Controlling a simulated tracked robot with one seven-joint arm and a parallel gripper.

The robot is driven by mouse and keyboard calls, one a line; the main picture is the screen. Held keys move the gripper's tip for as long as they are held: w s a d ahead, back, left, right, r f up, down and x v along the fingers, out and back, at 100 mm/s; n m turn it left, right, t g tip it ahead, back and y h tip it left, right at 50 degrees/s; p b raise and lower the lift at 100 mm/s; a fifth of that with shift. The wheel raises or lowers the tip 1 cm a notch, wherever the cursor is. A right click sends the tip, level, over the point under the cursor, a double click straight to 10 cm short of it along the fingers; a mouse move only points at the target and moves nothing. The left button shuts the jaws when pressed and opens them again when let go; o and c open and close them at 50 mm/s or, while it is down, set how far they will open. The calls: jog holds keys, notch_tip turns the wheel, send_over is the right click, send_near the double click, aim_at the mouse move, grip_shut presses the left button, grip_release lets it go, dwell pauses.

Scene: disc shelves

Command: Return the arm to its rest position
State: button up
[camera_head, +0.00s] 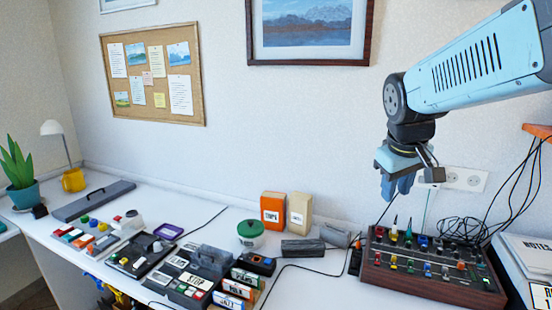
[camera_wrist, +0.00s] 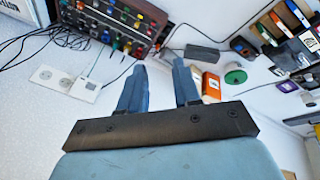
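My light-blue arm (camera_head: 480,65) reaches in from the upper right in the head view, bent down at a dark wrist joint. My gripper (camera_head: 397,190) hangs in the air in front of the wall, above the back of the table. In the wrist view my gripper (camera_wrist: 160,70) has two blue fingers set clearly apart, with white table showing between them. Nothing is held between them.
Below the gripper stands a wood-sided mixer (camera_head: 430,265) with coloured knobs. Orange and tan boxes (camera_head: 273,212), a green-lidded pot (camera_head: 250,232) and grey blocks (camera_head: 303,249) stand left of it. Cables (camera_head: 470,230) and a wall socket (camera_head: 463,178) are close by. A framed picture (camera_head: 312,60) hangs left of the arm.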

jog(key=s+a+m+t+y, duration=0.1)
jog(key=s+m, duration=0.2)
jog(key=s, duration=0.6)
jog(key=shift+s+a+t+y, duration=0.15)
jog(key=shift+s+t+y, duration=0.25)
dwell(1.5)
